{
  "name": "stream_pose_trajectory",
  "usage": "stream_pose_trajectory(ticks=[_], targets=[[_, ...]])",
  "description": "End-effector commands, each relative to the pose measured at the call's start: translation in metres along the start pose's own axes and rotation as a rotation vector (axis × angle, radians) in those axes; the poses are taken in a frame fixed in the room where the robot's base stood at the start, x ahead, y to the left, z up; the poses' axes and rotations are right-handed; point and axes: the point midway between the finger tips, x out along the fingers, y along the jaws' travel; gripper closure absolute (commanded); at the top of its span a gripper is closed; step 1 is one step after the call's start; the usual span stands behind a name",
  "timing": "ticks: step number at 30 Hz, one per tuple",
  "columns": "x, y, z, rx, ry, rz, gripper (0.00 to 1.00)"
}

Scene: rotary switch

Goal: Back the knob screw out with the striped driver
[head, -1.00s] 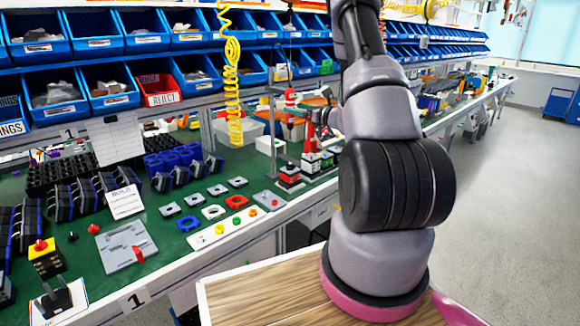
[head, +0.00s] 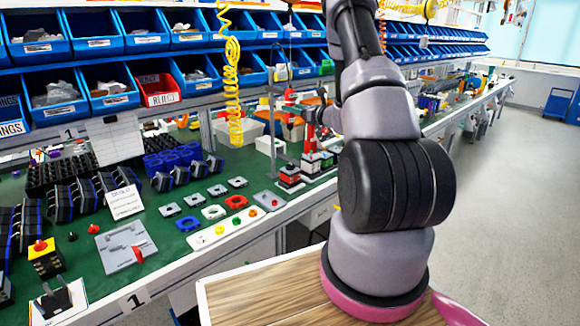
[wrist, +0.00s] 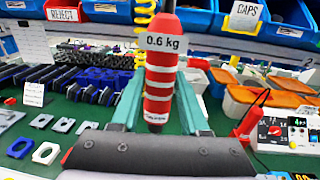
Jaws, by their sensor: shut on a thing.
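The red-and-white striped driver (wrist: 159,72), labelled 0.6 kg, stands upright in the middle of the wrist view. My gripper (wrist: 160,108) has its teal fingers on both sides of the driver's lower body and is shut on it. The driver's top runs out of the picture. In the head view my arm hides most of the gripper. A grey plate with a red pointer-like knob (head: 138,254) lies on the green bench at the front left. I cannot make out a knob screw in either view.
The green bench (head: 185,262) carries small square parts and a white button panel (head: 228,228). Blue bins (head: 52,88) line the shelves behind. A yellow coiled hose (head: 233,85) hangs over the bench. In the wrist view, orange-lidded tubs (wrist: 250,98) stand at right.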

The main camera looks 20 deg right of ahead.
Motion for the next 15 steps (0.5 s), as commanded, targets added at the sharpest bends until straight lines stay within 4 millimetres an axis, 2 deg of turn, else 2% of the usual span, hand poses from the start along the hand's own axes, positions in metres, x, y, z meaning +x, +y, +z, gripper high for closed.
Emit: stream_pose_trajectory(ticks=[5, 15], targets=[[0.0, 0.0, -0.002, 0.0, 0.0, 0.0, 1.0], [-0.001, -0.001, -0.023, 0.0, 0.002, -0.002, 1.0]])
